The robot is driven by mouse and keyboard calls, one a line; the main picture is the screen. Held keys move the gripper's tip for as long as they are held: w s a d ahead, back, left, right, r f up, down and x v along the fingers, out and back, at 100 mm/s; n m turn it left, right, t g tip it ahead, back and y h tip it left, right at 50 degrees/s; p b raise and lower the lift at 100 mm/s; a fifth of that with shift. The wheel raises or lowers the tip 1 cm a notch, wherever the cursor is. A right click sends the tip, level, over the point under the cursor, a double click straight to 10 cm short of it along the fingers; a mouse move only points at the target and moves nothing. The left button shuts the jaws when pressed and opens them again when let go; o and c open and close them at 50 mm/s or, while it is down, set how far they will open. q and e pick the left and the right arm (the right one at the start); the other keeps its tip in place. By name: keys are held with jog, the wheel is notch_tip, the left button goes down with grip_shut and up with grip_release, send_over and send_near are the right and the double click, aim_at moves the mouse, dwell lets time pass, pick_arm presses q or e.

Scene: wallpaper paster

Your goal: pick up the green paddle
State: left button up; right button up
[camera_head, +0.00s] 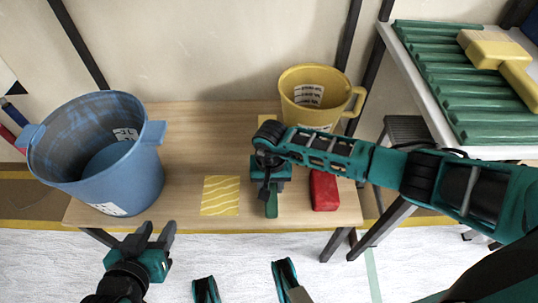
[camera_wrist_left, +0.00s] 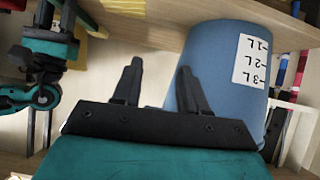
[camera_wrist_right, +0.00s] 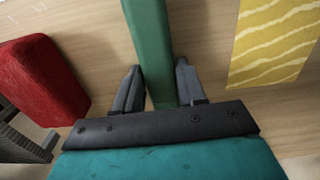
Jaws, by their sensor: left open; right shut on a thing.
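The green paddle (camera_wrist_right: 150,40) shows in the right wrist view as a long flat green bar over the wooden table. My right gripper (camera_wrist_right: 158,78) is shut on it, one finger on each side. In the head view only a short green piece of the paddle (camera_head: 271,206) shows below my right gripper (camera_head: 270,187); the rest is hidden by the gripper and arm. I cannot tell whether it touches the table. My left gripper (camera_head: 156,236) is open and empty in front of the table's front edge; its two spread fingers also show in the left wrist view (camera_wrist_left: 159,78).
A blue bucket (camera_head: 140,185) stands at the table's left, a yellow jug (camera_head: 300,88) at the back. A yellow striped sheet (camera_head: 220,196) and a red block (camera_head: 324,190) flank the paddle. A white table (camera_head: 420,85) at right holds a green ribbed tray (camera_head: 440,60) and yellow brush (camera_head: 487,48).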

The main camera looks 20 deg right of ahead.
jog(key=shift+r, duration=0.5)
notch_tip(320, 180, up, 18)
jog(key=p, duration=0.5)
jog(key=shift+r, duration=0.4)
grip_shut()
pick_arm(q)
jog(key=r, duration=0.2)
jog(key=a+r, duration=0.1)
jog(key=shift+s+r, duration=0.2)
jog(key=shift+s, duration=0.1)
pick_arm(e)
jog(key=shift+r, duration=0.15)
